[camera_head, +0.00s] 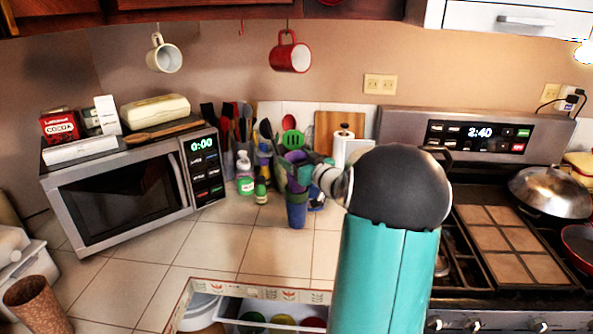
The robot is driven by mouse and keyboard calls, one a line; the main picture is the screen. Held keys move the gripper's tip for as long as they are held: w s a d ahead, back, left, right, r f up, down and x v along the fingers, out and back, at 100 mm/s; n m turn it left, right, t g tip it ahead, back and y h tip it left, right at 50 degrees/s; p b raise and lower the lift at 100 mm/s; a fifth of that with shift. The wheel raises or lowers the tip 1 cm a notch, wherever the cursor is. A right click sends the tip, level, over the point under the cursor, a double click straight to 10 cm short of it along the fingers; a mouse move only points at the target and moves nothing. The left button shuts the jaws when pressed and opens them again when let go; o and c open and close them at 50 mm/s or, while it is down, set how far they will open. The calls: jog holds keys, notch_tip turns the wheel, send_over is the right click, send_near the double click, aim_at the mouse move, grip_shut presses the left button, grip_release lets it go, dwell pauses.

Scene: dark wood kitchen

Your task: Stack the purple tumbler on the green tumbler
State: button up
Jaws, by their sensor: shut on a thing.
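A purple tumbler (294,157) is at the back of the tiled counter, right of the microwave. My gripper (303,172) reaches it from the right and is shut on it; the fingers cover part of it. A blue tumbler (297,212) stands upright directly below, on the counter. Green shows between the purple and the blue, but I cannot tell whether it is the green tumbler or part of my gripper. Whether the purple tumbler touches anything below it is unclear.
A microwave (130,190) stands on the left, and a stove (500,225) with pans is on the right. Small bottles (245,176) and a utensil cluster crowd the back. An open drawer (270,312) is in front. Tiles left of the tumblers are clear.

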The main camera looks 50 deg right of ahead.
jog(key=shift+w+d+f, duration=0.1)
jog(key=shift+w+f, duration=0.05)
jog(key=shift+f, duration=0.8)
jog(key=shift+w+d+f, duration=0.1)
jog(key=shift+w+f, duration=0.05)
jog(key=shift+f, duration=0.8)
jog(key=shift+f, duration=0.6)
jog(key=o, duration=1.2)
jog(key=shift+o, duration=0.2)
jog(key=shift+r, duration=0.15)
